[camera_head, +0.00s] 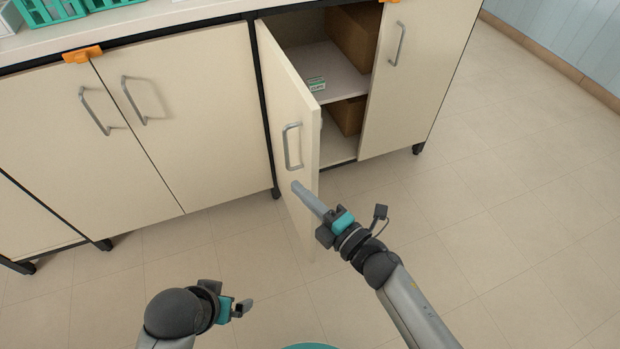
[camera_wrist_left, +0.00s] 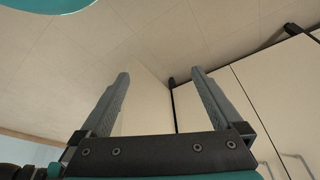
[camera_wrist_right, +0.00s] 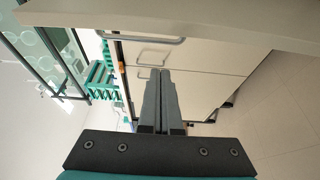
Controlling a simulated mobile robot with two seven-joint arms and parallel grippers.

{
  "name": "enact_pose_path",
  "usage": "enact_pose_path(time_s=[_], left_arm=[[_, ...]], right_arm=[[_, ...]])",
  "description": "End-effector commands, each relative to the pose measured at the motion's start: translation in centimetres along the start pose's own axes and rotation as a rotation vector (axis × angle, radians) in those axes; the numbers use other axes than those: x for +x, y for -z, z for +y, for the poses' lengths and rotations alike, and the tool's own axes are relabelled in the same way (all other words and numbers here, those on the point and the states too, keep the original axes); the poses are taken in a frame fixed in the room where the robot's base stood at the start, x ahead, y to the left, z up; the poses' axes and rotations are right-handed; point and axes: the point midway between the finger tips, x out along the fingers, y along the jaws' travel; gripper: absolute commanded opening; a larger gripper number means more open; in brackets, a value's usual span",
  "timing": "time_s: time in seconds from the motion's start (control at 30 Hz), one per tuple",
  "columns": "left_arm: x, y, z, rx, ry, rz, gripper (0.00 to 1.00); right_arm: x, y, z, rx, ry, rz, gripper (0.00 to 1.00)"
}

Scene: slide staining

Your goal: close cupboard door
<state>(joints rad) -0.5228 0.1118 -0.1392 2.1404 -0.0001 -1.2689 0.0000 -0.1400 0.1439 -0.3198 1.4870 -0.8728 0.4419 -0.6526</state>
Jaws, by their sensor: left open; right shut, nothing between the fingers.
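The cupboard door (camera_head: 285,120) is cream with a grey bar handle (camera_head: 292,147) and stands wide open, swung out toward me. My right gripper (camera_head: 298,188) is shut and empty. Its fingertips overlap the door's outer face below the handle, near the free edge; I cannot tell if they touch. In the right wrist view the closed fingers (camera_wrist_right: 161,75) point ahead, with the door's handle (camera_wrist_right: 150,37) above them. My left gripper (camera_head: 243,307) is low over the floor, apart from the door. In the left wrist view its fingers (camera_wrist_left: 160,75) are open and empty.
The open cupboard (camera_head: 335,68) has a shelf, brown boxes (camera_head: 354,38) and a small green-and-white pack (camera_head: 316,84). Shut doors flank it, with a handle (camera_head: 397,43) on the right one. Teal racks (camera_head: 52,10) stand on the counter. The floor (camera_head: 480,220) at right is clear.

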Motion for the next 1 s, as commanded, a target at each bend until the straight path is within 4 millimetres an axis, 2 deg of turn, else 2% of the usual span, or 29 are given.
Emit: enact_pose_path(time_s=[0.03, 0.17, 0.3, 0.47, 1.0], left_arm=[[-0.3, 0.2, 0.0, 0.000, 0.001, 0.011, 1.00], [-1.6, 0.8, -0.1, -0.001, 0.002, 0.029, 1.00], [-2.6, 1.1, -0.1, -0.001, 0.003, 0.042, 1.00], [-3.3, 1.4, -0.1, -0.002, 0.003, 0.051, 1.00], [-3.6, 1.5, -0.1, -0.002, 0.004, 0.056, 1.00]], right_arm=[[1.2, 0.0, -0.1, -0.002, -0.003, 0.000, 0.00], [3.5, 0.0, -0.1, -0.001, -0.003, 0.000, 0.00], [2.8, -2.1, -0.2, -0.004, 0.004, -0.002, 0.00], [2.3, -3.4, -0.1, 0.000, 0.003, -0.001, 0.00], [1.9, -4.1, 0.0, 0.001, 0.002, 0.001, 0.00]])
